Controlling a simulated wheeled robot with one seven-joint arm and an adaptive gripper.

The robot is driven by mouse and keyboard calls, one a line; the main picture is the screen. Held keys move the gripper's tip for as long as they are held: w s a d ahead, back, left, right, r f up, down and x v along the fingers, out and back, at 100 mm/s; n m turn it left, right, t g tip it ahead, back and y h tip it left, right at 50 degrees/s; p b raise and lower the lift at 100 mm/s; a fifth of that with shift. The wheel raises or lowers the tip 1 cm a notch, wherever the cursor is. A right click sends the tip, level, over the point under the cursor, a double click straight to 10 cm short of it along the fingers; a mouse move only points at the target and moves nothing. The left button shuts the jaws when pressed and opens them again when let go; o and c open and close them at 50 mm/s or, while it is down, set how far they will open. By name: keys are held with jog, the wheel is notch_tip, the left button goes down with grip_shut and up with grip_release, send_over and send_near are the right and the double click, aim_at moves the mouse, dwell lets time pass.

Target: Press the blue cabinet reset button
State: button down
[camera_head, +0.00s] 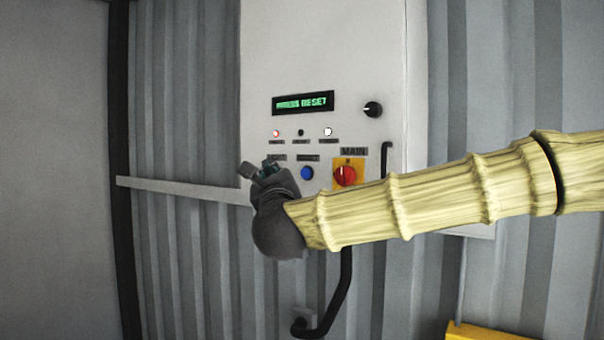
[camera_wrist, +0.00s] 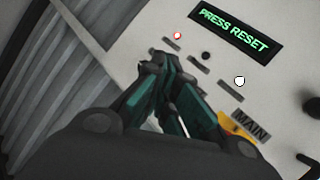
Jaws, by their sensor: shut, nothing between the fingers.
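The blue button (camera_head: 307,173) sits on the pale cabinet's front (camera_head: 330,60), under a small label and left of the red rotary switch (camera_head: 345,175). My gripper (camera_head: 258,170) is shut and empty, left of the blue button in the head view. In the wrist view the closed fingers (camera_wrist: 158,62) point at the panel and cover part of its lower row. The blue button is not visible there. I cannot tell whether the fingertips touch the panel. The cabinet display (camera_head: 303,103) reads "PRESS RESET" in green; it also shows in the wrist view (camera_wrist: 235,31).
A lit red lamp (camera_head: 276,133), a dark one (camera_head: 301,132) and a white one (camera_head: 328,132) sit above the buttons. A black knob (camera_head: 373,109) and black handle (camera_head: 385,160) are to the right. A pale rail (camera_head: 180,186) crosses the corrugated wall at left.

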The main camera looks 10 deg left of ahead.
aim_at(306, 173)
jog(key=shift+w, duration=0.1)
jog(key=shift+w+d+p, duration=0.45)
jog(key=shift+w+d, duration=0.05)
jog(key=shift+w, duration=0.85)
jog(key=shift+w+d+p, duration=0.45)
jog(key=shift+w+d, duration=0.05)
jog(key=shift+w, duration=0.85)
jog(key=shift+w+d+p, duration=0.45)
jog(key=shift+w+d, duration=0.05)
jog(key=shift+w, duration=0.85)
jog(key=shift+w+f+b, duration=0.15)
jog(key=shift+b, duration=0.25)
